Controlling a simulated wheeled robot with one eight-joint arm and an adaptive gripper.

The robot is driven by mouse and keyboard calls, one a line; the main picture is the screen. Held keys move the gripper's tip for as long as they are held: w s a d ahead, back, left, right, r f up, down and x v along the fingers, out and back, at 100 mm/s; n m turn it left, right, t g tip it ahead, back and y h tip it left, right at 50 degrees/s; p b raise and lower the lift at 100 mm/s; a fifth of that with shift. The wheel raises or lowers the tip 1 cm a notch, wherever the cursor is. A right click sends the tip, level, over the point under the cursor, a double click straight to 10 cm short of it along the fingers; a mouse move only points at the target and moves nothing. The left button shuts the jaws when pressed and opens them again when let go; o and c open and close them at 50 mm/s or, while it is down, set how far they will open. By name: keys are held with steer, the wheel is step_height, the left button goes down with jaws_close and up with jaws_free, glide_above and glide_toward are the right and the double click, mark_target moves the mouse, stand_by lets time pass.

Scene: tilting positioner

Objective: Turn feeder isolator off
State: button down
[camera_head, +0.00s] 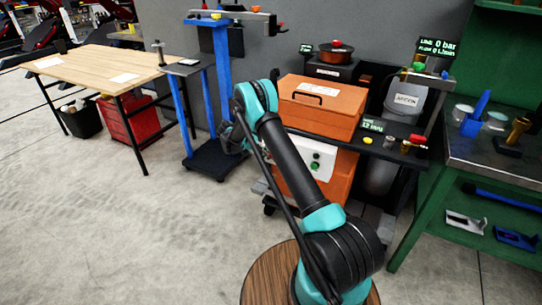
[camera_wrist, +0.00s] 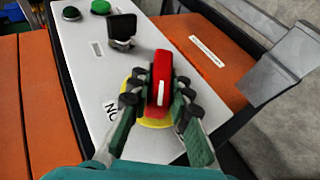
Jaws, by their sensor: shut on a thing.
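The feeder isolator is a red rotary handle (camera_wrist: 161,79) with a white stripe, on a yellow round plate (camera_wrist: 156,121), in the wrist view. It sits on a light grey control panel (camera_wrist: 88,75) on an orange cabinet. My gripper (camera_wrist: 160,97) has its two fingers on either side of the red handle and is shut on it. The handle runs roughly along the length of the panel. Part of a label (camera_wrist: 111,111) shows beside the yellow plate; the rest is hidden by a finger. In the head view, my arm hides the handle.
A black switch (camera_wrist: 122,30), a green button (camera_wrist: 101,7) and a black button (camera_wrist: 71,13) lie near the handle. In the head view, the orange machine (camera_head: 322,103) stands left of a green bench (camera_head: 500,155). A wooden table (camera_head: 98,63) is at left. Floor at left front is clear.

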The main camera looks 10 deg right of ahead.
steer(key=c, duration=1.4)
jaws_free()
steer(key=s+v, duration=0.1)
steer(key=v, duration=0.6)
steer(key=shift+w+a, duration=0.25)
steer(key=shift+w, duration=0.25)
steer(key=shift+o, duration=0.2)
steer(key=shift+r, duration=0.1)
